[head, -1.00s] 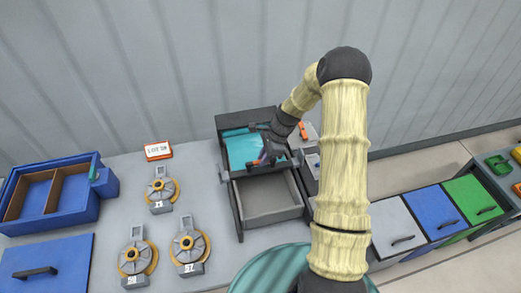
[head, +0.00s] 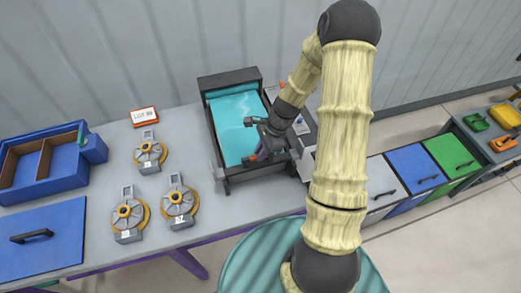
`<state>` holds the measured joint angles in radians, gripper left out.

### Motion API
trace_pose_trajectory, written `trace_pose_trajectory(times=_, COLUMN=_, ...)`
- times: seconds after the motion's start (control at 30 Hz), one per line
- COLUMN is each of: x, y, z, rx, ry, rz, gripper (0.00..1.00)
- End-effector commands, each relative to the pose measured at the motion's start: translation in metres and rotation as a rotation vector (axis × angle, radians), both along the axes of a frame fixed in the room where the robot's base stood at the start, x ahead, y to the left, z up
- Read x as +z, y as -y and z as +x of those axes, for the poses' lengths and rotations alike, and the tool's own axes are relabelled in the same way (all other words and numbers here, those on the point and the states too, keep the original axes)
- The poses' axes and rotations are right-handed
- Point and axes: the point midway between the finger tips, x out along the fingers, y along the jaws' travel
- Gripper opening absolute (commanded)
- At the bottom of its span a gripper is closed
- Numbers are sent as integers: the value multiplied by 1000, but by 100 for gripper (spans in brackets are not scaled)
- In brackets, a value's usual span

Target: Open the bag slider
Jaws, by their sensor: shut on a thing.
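A dark-framed tray unit (head: 219,157) stands on the grey table in the head view, left of my arm. A teal surface (head: 232,125) fills nearly all of its frame, from the back edge to near the front edge. My gripper (head: 261,150) is over the front right part of this surface, shut on a small orange and purple piece (head: 251,158), which seems to be the bag slider's handle. The gripper hides part of that piece and the frame's front right corner.
Several grey and yellow round devices (head: 178,201) stand left of the tray, near an orange-edged label sign (head: 144,116). A blue divided box (head: 68,165) is at far left. Grey, blue and green lidded bins (head: 412,166) stand to the right.

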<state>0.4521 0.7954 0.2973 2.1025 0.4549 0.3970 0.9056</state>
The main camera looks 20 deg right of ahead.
Motion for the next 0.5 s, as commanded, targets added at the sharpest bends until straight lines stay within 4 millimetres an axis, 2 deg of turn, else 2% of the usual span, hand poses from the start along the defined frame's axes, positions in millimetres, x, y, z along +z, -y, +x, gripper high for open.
trace_pose_trajectory(times=0.1, x=1, y=1, z=1, rx=-1, ry=3, rz=-1, gripper=0)
trace_pose_trajectory(times=0.13, x=1, y=1, z=1, rx=-1, ry=3, rz=-1, gripper=20)
trace_pose_trajectory(times=0.2, x=1, y=1, z=1, rx=-1, ry=2, rz=-1, gripper=34)
trace_pose_trajectory(times=0.23, x=1, y=0, z=1, rx=-1, ry=2, rz=-1, gripper=36)
trace_pose_trajectory(times=0.5, x=1, y=-1, z=1, rx=2, ry=1, rz=0, gripper=36)
